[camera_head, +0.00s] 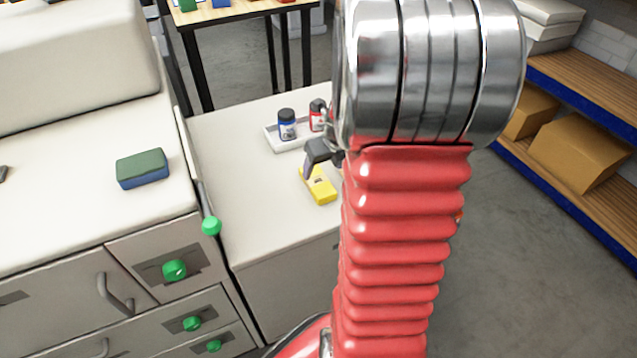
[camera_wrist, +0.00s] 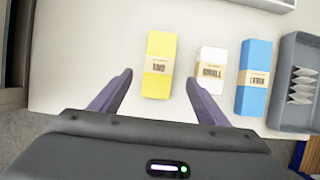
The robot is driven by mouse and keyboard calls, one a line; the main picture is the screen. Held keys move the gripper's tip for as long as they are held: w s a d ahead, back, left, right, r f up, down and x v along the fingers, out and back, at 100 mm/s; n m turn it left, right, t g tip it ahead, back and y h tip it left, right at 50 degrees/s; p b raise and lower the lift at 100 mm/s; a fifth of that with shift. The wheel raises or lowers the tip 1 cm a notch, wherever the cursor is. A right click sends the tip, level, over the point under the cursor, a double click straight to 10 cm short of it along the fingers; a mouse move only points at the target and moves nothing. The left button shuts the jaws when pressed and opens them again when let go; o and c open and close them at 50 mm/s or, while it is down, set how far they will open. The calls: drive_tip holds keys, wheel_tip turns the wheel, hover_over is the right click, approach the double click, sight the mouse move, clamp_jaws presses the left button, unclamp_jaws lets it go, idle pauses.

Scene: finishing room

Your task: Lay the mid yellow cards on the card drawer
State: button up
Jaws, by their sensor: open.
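A yellow card stack (camera_head: 318,186) with a pale band lies on the white cabinet top, partly behind my arm in the head view. In the wrist view the yellow cards (camera_wrist: 158,70) lie ahead of and between my gripper's fingers, nearer the left side of the white and blue stacks. My gripper (camera_wrist: 160,95) is open and empty above the cabinet; its fingers are apart from the cards. In the head view one finger (camera_head: 314,154) shows just above the cards. I cannot tell which thing in these views is the card drawer.
White cards (camera_wrist: 211,75), blue cards (camera_wrist: 254,78) and a grey tray (camera_wrist: 296,85) with pale zigzag pieces stand to the right in the wrist view. A tray (camera_head: 272,138) holds bottles. A green-topped blue block (camera_head: 142,168) lies on the left machine, with green knobs (camera_head: 174,270) below.

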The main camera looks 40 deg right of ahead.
sight(317, 180)
drive_tip(key=shift+x, duration=1.35)
drive_tip(key=shift+x, duration=2.65)
drive_tip(key=shift+w+r, duration=0.1)
drive_tip(key=c, duration=1.4)
drive_tip(key=shift+r, duration=0.1)
wheel_tip(317, 180, up, 10)
drive_tip(key=shift+f, duration=0.1)
